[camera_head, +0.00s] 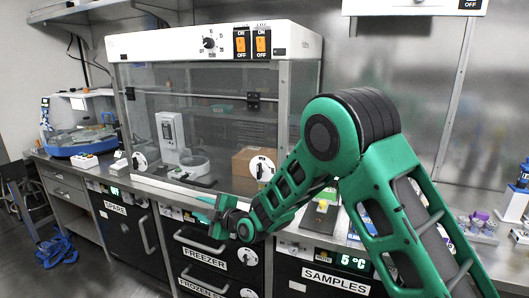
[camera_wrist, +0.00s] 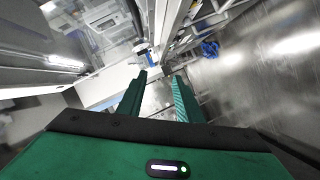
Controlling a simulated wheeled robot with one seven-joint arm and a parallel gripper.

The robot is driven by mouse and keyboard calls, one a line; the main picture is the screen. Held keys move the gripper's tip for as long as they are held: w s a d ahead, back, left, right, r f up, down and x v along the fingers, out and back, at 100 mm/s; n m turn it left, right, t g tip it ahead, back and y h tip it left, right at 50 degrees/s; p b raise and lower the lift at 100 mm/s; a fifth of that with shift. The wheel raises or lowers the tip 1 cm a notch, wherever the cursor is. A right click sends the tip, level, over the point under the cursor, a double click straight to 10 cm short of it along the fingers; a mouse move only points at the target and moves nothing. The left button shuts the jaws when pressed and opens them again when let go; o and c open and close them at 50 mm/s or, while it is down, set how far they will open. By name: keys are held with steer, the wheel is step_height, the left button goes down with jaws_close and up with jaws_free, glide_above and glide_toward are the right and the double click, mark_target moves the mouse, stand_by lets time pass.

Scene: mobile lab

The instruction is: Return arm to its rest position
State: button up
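My green arm stretches across the right half of the head view, bent at its elbow. My gripper (camera_head: 213,210) is in front of the bench, near the front edge of the glass cabinet (camera_head: 113,45) and above the freezer drawer (camera_head: 205,255). In the wrist view my gripper (camera_wrist: 160,92) shows two green fingers standing apart with nothing held between them. The wrist view is tilted. Part of the bench behind my arm is hidden.
A blue and white machine (camera_head: 75,140) stands at the bench's left end. Small items, including a rack (camera_head: 477,228), are on the right. The samples door (camera_head: 335,280) is below my arm.

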steer(key=w+d+r+m+h, duration=0.1)
steer(key=d+r+m+h, duration=0.15)
steer(key=d, duration=0.75)
steer(key=w+d+r+m+h, duration=0.1)
steer(key=d+m+h, duration=0.15)
steer(key=d, duration=0.75)
steer(key=s+d+r+m+g+h, duration=0.15)
steer(key=s+d+m, duration=0.3)
steer(key=d, duration=0.75)
steer(key=s+d+m+g+h, duration=0.1)
steer(key=s+d+m+h, duration=0.3)
steer(key=d, duration=0.8)
steer(key=s+d+m+g+h, duration=0.2)
steer(key=s+d+m+g, duration=0.3)
steer(key=s+d, duration=0.95)
steer(key=s+d+m+g+y, duration=0.1)
steer(key=s+d+m+g, duration=0.2)
steer(key=s+m, duration=0.6)
steer(key=s, duration=1.6)
steer(key=shift+d, duration=0.2)
steer(key=shift+s+f, duration=0.1)
